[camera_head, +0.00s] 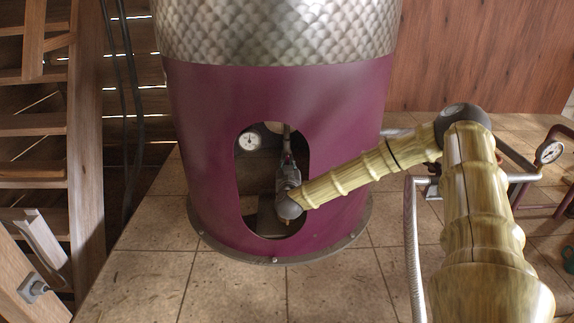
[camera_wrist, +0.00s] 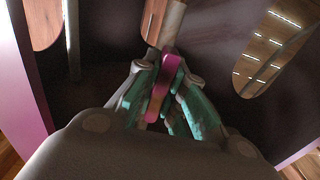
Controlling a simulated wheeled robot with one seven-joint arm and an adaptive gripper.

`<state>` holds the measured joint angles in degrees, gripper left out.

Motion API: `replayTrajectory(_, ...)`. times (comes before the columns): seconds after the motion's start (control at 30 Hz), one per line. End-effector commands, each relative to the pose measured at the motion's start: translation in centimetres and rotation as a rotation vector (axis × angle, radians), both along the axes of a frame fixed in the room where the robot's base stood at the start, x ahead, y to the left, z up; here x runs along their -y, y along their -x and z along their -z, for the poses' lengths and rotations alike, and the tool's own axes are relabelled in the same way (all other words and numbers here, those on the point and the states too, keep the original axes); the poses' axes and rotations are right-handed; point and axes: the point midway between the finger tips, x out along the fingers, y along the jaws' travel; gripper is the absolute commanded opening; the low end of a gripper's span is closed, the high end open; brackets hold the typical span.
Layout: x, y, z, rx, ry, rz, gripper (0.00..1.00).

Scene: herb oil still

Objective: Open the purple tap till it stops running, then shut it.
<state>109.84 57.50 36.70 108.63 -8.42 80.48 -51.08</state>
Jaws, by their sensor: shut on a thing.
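The purple tap (camera_wrist: 172,66) shows in the wrist view as a pink-purple lever with an orange part at its lower end, just below a pale pipe (camera_wrist: 173,22). My gripper (camera_wrist: 160,92), with teal finger pads, is shut on the tap, with a finger on either side of it. In the head view my gripper (camera_head: 288,178) is inside the opening in the purple base (camera_head: 345,120) of the still and hides the tap. I cannot tell from these frames whether anything runs from the tap.
The opening's edges are close around my gripper and wrist. A round gauge (camera_head: 249,141) is inside, to the left. Pipes and another gauge (camera_head: 549,152) stand at the right. Wooden steps (camera_head: 35,122) are at the left. The tiled floor (camera_head: 235,285) in front is clear.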

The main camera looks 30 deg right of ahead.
Motion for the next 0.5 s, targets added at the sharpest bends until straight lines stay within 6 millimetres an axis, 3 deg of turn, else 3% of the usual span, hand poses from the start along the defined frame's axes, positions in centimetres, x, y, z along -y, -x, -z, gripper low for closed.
replayTrajectory(0.5,0.07,-0.03,0.4,0.167,-0.267,0.002,0.0)
